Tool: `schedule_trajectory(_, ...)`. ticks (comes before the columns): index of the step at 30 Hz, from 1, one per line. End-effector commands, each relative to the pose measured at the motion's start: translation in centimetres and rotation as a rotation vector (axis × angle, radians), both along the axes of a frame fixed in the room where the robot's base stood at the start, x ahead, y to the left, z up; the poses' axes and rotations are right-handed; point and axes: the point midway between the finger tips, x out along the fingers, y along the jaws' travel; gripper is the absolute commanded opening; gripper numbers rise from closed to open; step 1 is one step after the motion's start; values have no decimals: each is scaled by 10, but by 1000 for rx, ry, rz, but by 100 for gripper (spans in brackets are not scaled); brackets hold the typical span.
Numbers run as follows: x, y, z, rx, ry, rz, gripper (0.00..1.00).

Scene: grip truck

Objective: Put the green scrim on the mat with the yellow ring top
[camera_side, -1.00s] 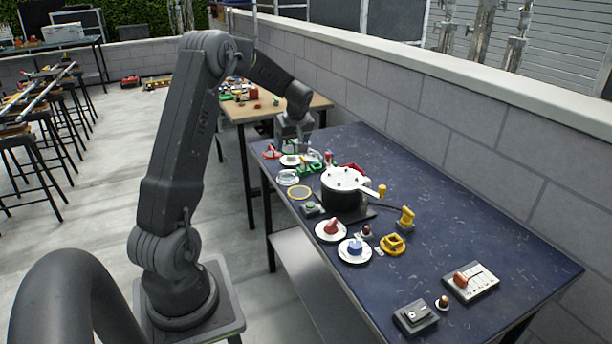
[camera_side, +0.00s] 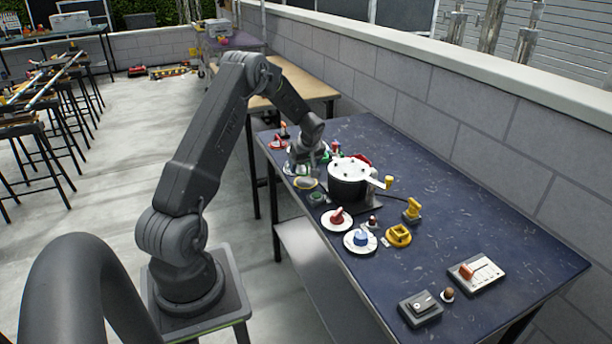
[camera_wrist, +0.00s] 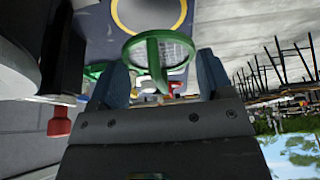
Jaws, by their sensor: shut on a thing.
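The green scrim (camera_wrist: 158,52) is a round green frame with pale mesh. It sits between the fingers of my gripper (camera_wrist: 163,78), which is shut on it. In the side view my gripper (camera_side: 302,165) is low over the near-left edge of the blue table, and the scrim there is mostly hidden. The mat with the yellow ring top (camera_side: 306,184) lies just in front of my gripper on the table. In the wrist view the mat (camera_wrist: 148,12) shows at the top edge, partly cut off, beyond the scrim. I cannot tell the scrim's height over the table.
A dark pot with a white lid (camera_side: 349,180) stands close to the right of my gripper. White plates with a red piece (camera_side: 337,217) and a blue piece (camera_side: 361,239) lie nearer. A yellow block (camera_side: 398,236) is beside them. The table's right rear is clear.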

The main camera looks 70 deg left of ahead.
Motion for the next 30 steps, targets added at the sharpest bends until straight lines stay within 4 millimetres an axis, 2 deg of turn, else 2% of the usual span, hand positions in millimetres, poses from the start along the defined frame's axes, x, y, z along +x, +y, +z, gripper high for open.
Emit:
schedule_trajectory(5, 7, -2, -7, -1, 1, 2, 49)
schedule_trajectory(13, 6, -2, -42, -2, 1, 0, 49)
schedule_trajectory(25, 6, -2, -47, -1, 0, 1, 49)
schedule_trajectory(26, 6, -2, -47, -1, 0, 1, 76)
schedule_trajectory(30, 6, -2, -47, -1, 0, 1, 89)
